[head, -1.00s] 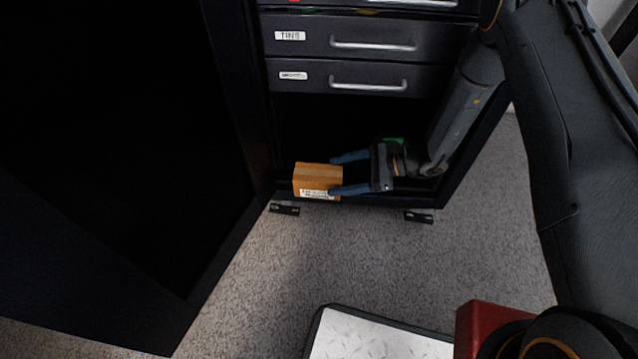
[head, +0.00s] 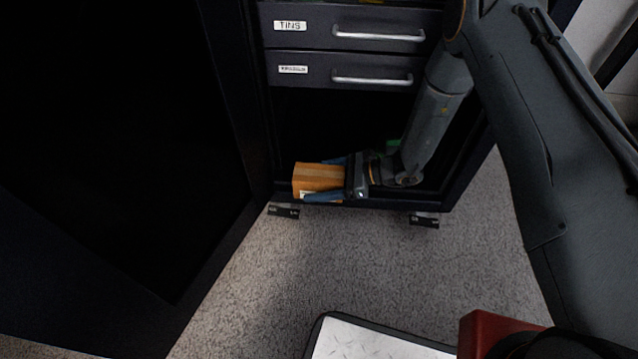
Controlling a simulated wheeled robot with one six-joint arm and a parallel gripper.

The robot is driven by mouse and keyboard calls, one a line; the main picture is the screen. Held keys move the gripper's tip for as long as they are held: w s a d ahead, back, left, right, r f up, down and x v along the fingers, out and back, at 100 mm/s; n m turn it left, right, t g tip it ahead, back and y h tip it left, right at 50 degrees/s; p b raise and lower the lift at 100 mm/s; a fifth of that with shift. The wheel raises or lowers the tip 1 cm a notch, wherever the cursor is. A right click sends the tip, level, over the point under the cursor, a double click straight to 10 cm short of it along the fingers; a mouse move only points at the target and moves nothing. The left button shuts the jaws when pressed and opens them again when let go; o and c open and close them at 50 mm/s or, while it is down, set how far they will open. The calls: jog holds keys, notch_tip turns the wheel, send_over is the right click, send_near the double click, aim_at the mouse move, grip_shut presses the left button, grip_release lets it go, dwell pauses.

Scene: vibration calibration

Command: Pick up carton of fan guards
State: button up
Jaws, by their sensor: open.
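A small brown carton (head: 316,172) sits on the bottom shelf of the dark cabinet, at its front left. Its label is mostly hidden behind the near finger. My gripper (head: 318,178) comes from the right with its blue fingers open. One finger lies along the carton's near side and the other along its far side. The carton is between them; I cannot tell whether the fingers touch it. The palm is close to the carton's right end.
Two shut drawers (head: 352,68) with silver handles are above the shelf opening. A small green thing (head: 393,146) shows behind my wrist. A large dark door (head: 110,150) stands open at left. Grey carpet (head: 330,260) is clear in front of the cabinet.

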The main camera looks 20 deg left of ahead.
jog(key=c, duration=1.4)
